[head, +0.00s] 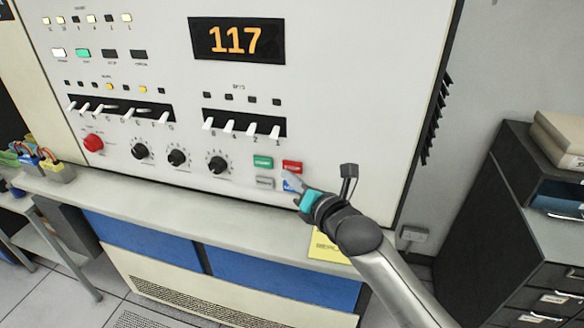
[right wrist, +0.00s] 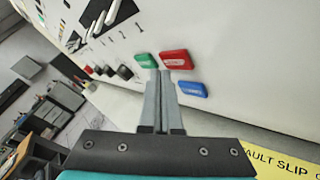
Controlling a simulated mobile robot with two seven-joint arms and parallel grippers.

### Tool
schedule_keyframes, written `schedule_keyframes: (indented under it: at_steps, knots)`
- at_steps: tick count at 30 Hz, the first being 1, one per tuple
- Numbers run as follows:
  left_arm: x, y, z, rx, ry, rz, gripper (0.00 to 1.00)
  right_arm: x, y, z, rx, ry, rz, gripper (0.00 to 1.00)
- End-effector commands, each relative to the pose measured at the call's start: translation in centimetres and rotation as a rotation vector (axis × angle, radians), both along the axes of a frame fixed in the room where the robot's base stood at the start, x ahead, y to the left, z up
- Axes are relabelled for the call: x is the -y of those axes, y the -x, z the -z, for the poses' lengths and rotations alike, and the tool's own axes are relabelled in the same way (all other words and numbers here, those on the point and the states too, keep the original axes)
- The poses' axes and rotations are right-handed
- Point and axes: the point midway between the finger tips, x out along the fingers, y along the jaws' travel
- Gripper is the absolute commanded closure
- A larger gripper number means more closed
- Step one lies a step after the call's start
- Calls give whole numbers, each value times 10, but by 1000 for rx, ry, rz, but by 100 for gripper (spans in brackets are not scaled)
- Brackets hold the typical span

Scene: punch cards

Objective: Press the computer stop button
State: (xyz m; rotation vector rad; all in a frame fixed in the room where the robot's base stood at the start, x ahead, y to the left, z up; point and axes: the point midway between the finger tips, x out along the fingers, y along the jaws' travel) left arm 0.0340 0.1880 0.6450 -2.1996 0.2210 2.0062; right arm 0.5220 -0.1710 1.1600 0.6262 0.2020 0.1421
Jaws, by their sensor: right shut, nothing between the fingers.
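A red rectangular button (head: 292,167) sits at the upper right of a small button group on the computer's pale front panel (head: 330,110). A green button (head: 263,161) is left of it, a grey button (head: 265,183) below the green one, and a blue button (head: 291,186) below the red one. The labels are too small to read. My right gripper (head: 289,177) is shut and empty, its tips in front of this group, just below the red button. In the right wrist view the tips (right wrist: 166,73) overlap the red button's lower edge (right wrist: 177,58); contact cannot be told.
A round red button (head: 94,143) and several black knobs (head: 178,157) lie further left, below rows of white toggle switches. An orange display (head: 237,40) reads 117. A yellow slip (head: 327,248) lies below my right gripper. A dark cabinet (head: 505,225) stands at the right.

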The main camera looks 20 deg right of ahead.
Motion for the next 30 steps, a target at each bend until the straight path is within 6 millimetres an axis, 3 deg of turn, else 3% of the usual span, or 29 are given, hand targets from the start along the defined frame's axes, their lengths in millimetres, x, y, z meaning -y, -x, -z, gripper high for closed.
schedule_keyframes:
  at_steps: [30]
  knots:
    - [0,0,-2,0,0,0,50,5,-7,0,0,0,0,100]
